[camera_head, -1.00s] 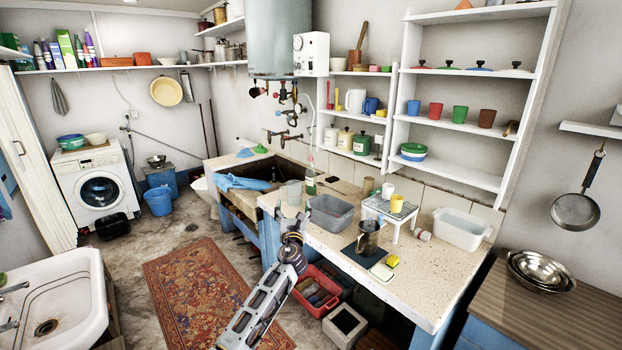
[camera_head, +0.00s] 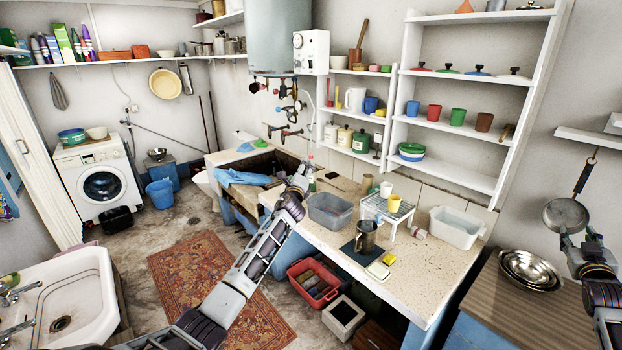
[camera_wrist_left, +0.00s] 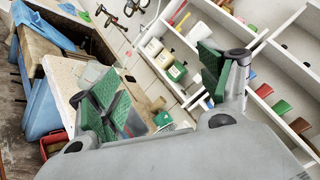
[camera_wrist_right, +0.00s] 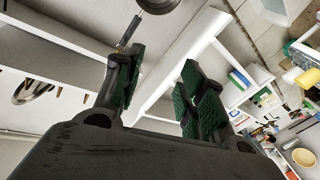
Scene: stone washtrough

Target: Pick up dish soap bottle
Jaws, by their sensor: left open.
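The dish soap bottle, clear and green, stands on the stone counter (camera_head: 440,262) behind the grey bin. In the head view only a sliver of the bottle (camera_head: 312,186) shows beside my left gripper (camera_head: 302,174), which covers most of it. My left gripper is open; its green-padded fingers (camera_wrist_left: 160,72) are wide apart with nothing seen between them. I cannot tell whether it touches the bottle. My right gripper (camera_head: 578,238) is at the right edge, in front of the hanging pan. Its fingers (camera_wrist_right: 160,85) stand apart and empty.
A grey plastic bin (camera_head: 330,211) sits close to the right of my left gripper. A small white rack (camera_head: 388,207), a metal mug (camera_head: 366,236) and a white tub (camera_head: 456,227) stand farther right. The pan (camera_head: 566,216) hangs above metal bowls (camera_head: 531,269).

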